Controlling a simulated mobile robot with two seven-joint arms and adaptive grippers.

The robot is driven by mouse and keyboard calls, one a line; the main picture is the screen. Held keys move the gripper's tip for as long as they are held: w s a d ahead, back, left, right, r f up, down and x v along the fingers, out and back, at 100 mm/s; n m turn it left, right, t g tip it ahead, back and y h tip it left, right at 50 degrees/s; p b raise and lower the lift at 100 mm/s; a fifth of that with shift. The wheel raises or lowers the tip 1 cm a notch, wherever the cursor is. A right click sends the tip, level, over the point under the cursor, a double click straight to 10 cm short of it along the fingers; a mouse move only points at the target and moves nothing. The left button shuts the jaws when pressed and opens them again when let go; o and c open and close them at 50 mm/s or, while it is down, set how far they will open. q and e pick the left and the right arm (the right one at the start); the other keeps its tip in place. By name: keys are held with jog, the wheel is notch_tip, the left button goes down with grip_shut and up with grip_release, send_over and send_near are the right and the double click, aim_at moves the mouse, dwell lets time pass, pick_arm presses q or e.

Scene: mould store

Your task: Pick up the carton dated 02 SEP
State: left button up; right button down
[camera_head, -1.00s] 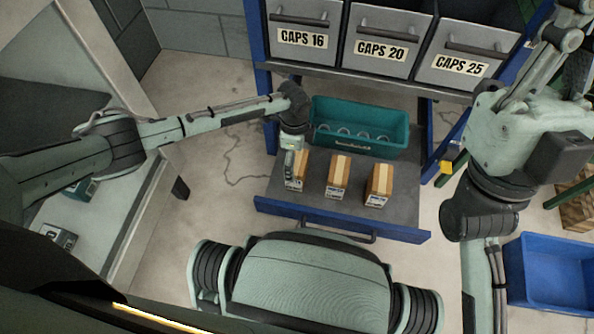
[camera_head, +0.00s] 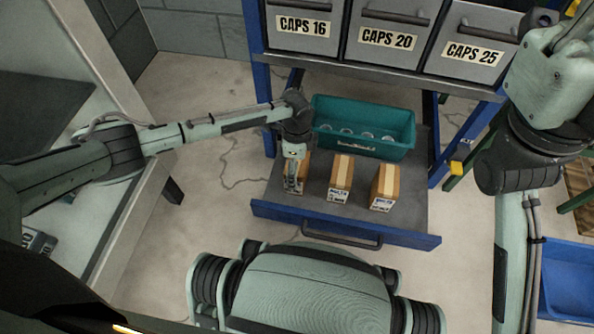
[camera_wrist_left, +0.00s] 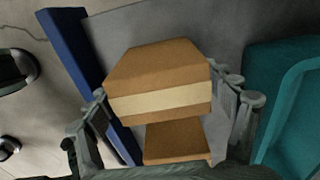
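Three brown cartons with pale tape stand in the open drawer (camera_head: 412,214): a left carton (camera_head: 304,166), a middle carton (camera_head: 341,175) and a right carton (camera_head: 385,184). Their white front labels are too small to read a date. My left gripper (camera_head: 293,186) is at the left carton and hides much of it. In the left wrist view, its fingers (camera_wrist_left: 165,105) stand apart on either side of a taped carton (camera_wrist_left: 158,82), with no clear grip visible. Another brown surface (camera_wrist_left: 177,143) shows below it. My right arm's end (camera_head: 572,40) is raised at the top right, fingers unclear.
A teal bin (camera_head: 362,150) with several round pieces sits behind the cartons and also shows in the left wrist view (camera_wrist_left: 292,100). Grey drawers marked CAPS 16, CAPS 20 and CAPS 25 (camera_head: 472,50) hang above. A blue crate (camera_head: 568,275) is at the right.

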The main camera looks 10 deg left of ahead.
pick_arm(q)
jog(key=c, duration=0.9)
